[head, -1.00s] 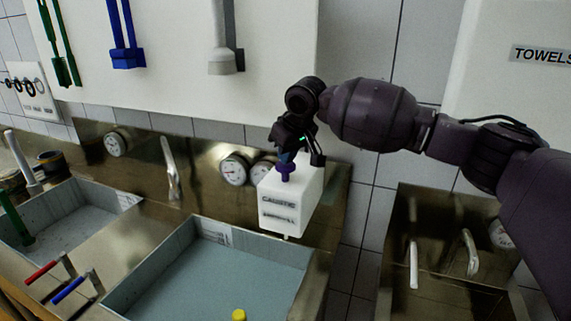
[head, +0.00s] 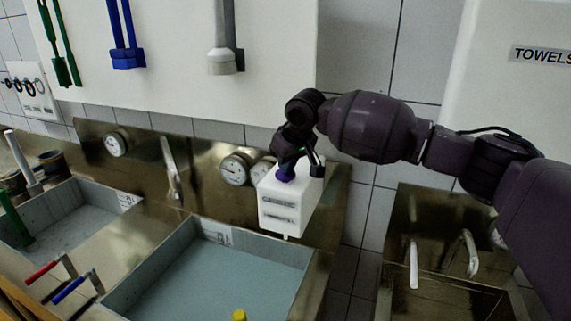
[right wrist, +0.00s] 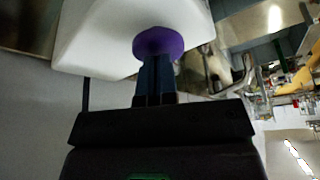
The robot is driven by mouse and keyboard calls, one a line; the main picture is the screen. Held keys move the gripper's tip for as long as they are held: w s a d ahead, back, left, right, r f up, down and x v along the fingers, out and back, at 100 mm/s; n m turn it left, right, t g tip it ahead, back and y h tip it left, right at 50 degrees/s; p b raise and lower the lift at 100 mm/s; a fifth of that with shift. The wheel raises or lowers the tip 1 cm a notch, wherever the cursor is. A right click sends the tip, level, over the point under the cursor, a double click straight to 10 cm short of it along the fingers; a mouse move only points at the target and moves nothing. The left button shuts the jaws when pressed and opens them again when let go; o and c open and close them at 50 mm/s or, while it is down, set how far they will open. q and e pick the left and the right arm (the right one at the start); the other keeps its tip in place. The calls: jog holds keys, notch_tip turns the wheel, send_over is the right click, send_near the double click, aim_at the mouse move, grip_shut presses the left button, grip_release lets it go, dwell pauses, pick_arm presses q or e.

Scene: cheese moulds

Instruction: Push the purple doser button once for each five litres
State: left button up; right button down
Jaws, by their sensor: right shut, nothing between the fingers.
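The white caustic doser (head: 285,210) is mounted on the steel wall panel above the middle sink. Its purple button (head: 285,176) is on top, partly hidden by my gripper. My right gripper (head: 291,162) is shut and empty, its fingertips at the button from above. In the right wrist view the closed fingers (right wrist: 156,66) overlap the purple button (right wrist: 158,43) and appear to touch it, with the white doser body (right wrist: 100,35) behind. The label reads CAUSTIC, with a second line too blurred to read. My left gripper is not in view.
The middle sink (head: 314,269) below the doser holds bluish liquid, with a yellow-topped item (head: 239,315) at its front. A gauge (head: 234,169) and a tap (head: 171,168) are left of the doser. Red and blue handles (head: 70,290) lie between the sinks.

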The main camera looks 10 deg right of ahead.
jog(key=shift+f, duration=0.1)
jog(key=shift+r, duration=3.55)
jog(key=shift+f, duration=0.1)
jog(key=shift+s+a+f, duration=0.1)
jog(key=shift+a+f, duration=0.05)
jog(key=shift+f, duration=0.15)
jog(key=shift+r, duration=2.05)
jog(key=shift+f, duration=3.15)
jog(key=shift+f, duration=0.15)
